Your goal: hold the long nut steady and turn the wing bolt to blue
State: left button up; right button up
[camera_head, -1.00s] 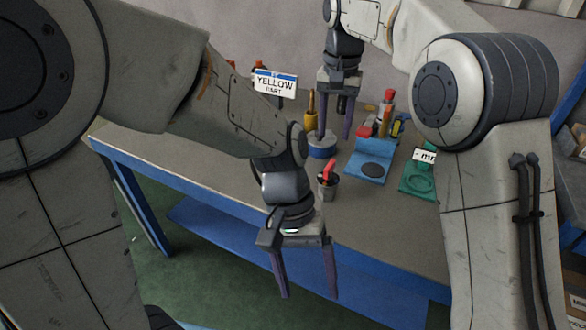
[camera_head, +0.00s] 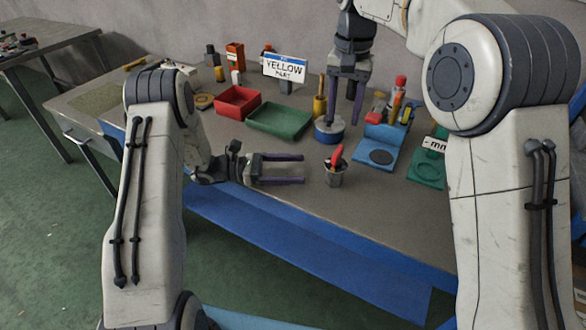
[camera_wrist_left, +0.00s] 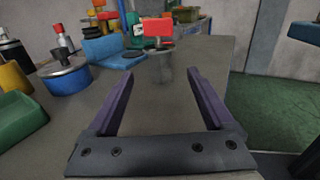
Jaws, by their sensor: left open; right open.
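The long nut (camera_head: 334,178) is a dark grey upright cylinder near the table's front edge, with the red wing bolt (camera_head: 337,155) standing out of its top. In the left wrist view the red wing (camera_wrist_left: 158,27) and the grey nut (camera_wrist_left: 161,62) are ahead, in line with the gap between the fingers. My left gripper (camera_head: 303,170) is open, low and level, just left of the nut, its fingertips pointing at it and apart from it. My right gripper (camera_head: 344,120) is open, pointing down over a blue round tin (camera_head: 329,130) behind the nut.
A blue holder (camera_head: 375,152) and a green one (camera_head: 427,170) stand right of the nut. A red bin (camera_head: 237,103), a green tray (camera_head: 279,121) and a sign reading YELLOW (camera_head: 285,68) are farther back. The table (camera_head: 290,215) is bare around the nut.

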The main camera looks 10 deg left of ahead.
aim_at(333, 169)
pick_arm(q)
jog(key=d, duration=0.3)
jog(key=w+d, duration=0.1)
jog(key=d, duration=0.2)
jog(key=w+d, duration=0.1)
jog(key=d, duration=0.3)
grip_shut()
pick_arm(e)
jog(key=shift+r+m, duration=0.9)
jog(key=shift+c, duration=0.3)
notch_tip(333, 169, down, 12)
jog(key=shift+r, duration=0.1)
grip_shut()
